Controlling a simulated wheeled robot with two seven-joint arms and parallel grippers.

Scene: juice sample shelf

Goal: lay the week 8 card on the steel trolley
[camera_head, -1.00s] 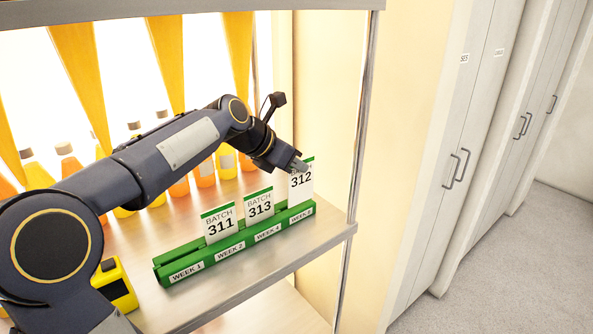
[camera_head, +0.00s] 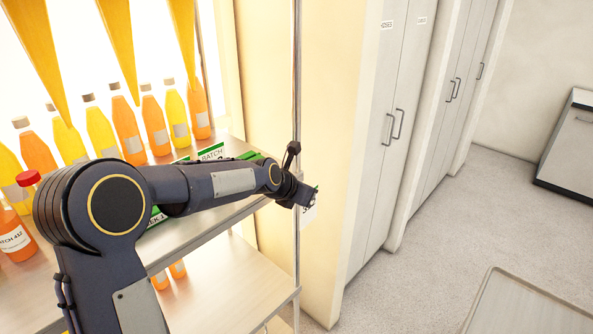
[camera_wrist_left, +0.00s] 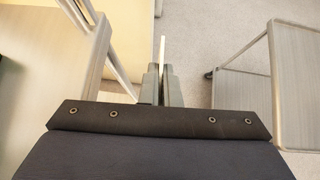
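My left gripper (camera_head: 313,196) is shut on a white card (camera_head: 308,214), held out past the shelf's right upright. Its print is mostly hidden in the head view; in the earlier frame the gripper was at the card reading Batch 312. In the left wrist view the card (camera_wrist_left: 162,48) shows as a thin pale edge rising between the closed fingers (camera_wrist_left: 160,84). The steel trolley (camera_head: 530,308) shows at the bottom right, its top bare where visible; it also shows at the right of the left wrist view (camera_wrist_left: 238,92). My right gripper is out of view.
The shelf holds several juice bottles (camera_head: 128,130) and a green card rail, mostly behind my arm, with a Batch card (camera_head: 211,152) standing in it. The shelf's metal upright (camera_head: 297,130) is close to my gripper. White cabinets (camera_head: 385,120) stand beyond. Clear floor lies before the trolley.

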